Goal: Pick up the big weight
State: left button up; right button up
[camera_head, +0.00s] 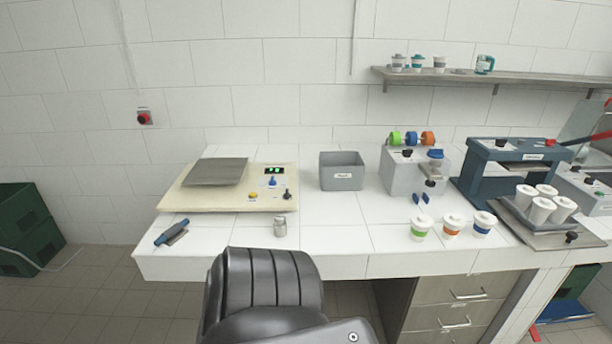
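A small grey metal weight (280,228) stands upright on the white counter, near its front edge and just in front of the scale. It is the only weight I can make out, so I cannot compare its size with another. The cream scale (228,201) has a grey metal plate (217,171) on top and a lit green display. Neither of my grippers shows in the head view, and nothing is seen touching the weight.
A blue-handled tool (172,232) lies left of the weight. A grey bin (341,171) stands behind, to its right. Three lidded cups (452,225) stand farther right, before a grey machine (404,175). Several white cups sit on a rack (560,241). The white counter (335,237) is clear right of the weight.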

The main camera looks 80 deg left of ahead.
aim_at(280, 231)
jog(key=i, duration=1.45)
jog(key=u, duration=2.5)
